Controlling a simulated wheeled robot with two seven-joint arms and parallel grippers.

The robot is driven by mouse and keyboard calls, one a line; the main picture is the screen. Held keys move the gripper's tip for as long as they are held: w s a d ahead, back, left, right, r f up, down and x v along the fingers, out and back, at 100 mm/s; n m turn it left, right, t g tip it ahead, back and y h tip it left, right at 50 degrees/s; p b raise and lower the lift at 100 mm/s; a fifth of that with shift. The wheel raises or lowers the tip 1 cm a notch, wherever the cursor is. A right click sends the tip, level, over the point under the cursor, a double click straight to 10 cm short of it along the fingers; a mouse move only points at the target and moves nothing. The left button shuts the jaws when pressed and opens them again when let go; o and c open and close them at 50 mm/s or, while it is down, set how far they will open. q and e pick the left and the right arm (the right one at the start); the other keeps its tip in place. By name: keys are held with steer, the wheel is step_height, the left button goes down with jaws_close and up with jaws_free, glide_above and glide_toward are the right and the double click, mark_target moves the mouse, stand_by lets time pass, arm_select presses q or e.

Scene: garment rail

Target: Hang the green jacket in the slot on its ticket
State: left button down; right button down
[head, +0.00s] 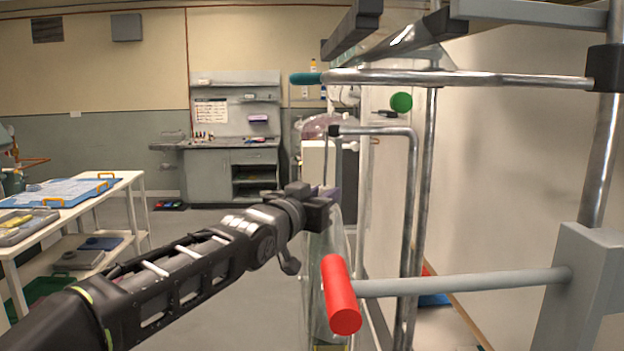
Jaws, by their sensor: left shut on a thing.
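My left gripper (318,198) is in the middle of the view, at the end of my arm coming from the lower left. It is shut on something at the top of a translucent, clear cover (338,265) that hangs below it. The gripper hides most of what it grips. A small yellow-green patch shows low under the cover, at the bottom edge; I cannot tell whether it is the green jacket. No ticket is readable. A metal rail (460,78) with a teal tip runs across the upper right, beyond and above the gripper. My right gripper is not in view.
A grey peg with a red end (340,295) juts in at the lower right, close to the cover. A bent metal bar (413,200) stands behind it. A green disc (401,102) shows below the rail. A white cart (128,182) with trays stands left. Open floor lies between.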

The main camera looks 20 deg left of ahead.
arm_select(q)
steer(key=w+d+f+m+h, duration=0.1)
steer(key=d+f, duration=0.1)
steer(key=f, duration=0.8)
steer(key=w+d+f+g+h, duration=0.1)
steer(key=d+f, duration=0.1)
steer(key=f, duration=0.9)
steer(key=w+d+f+m+h, duration=0.1)
steer(key=d+f+h, duration=0.1)
steer(key=f, duration=0.8)
steer(key=s+d+f, duration=0.2)
steer(key=s+f, duration=0.5)
steer(key=f, duration=0.5)
steer(key=s+n+y, duration=0.1)
steer(key=s, duration=0.1)
steer(key=s+a+n+y, duration=0.1)
steer(key=s+y, duration=0.1)
steer(key=s, duration=0.1)
steer(key=s+t+y, duration=0.1)
steer(key=s+y, duration=0.1)
steer(key=s, duration=0.1)
steer(key=shift+s+a+f+n, duration=0.25)
steer(key=shift+f+n, duration=0.05)
steer(key=shift+n, duration=0.1)
steer(key=shift+s+a+r+y, duration=0.2)
steer(key=shift+s+a+y, duration=0.1)
steer(key=shift+s, duration=0.1)
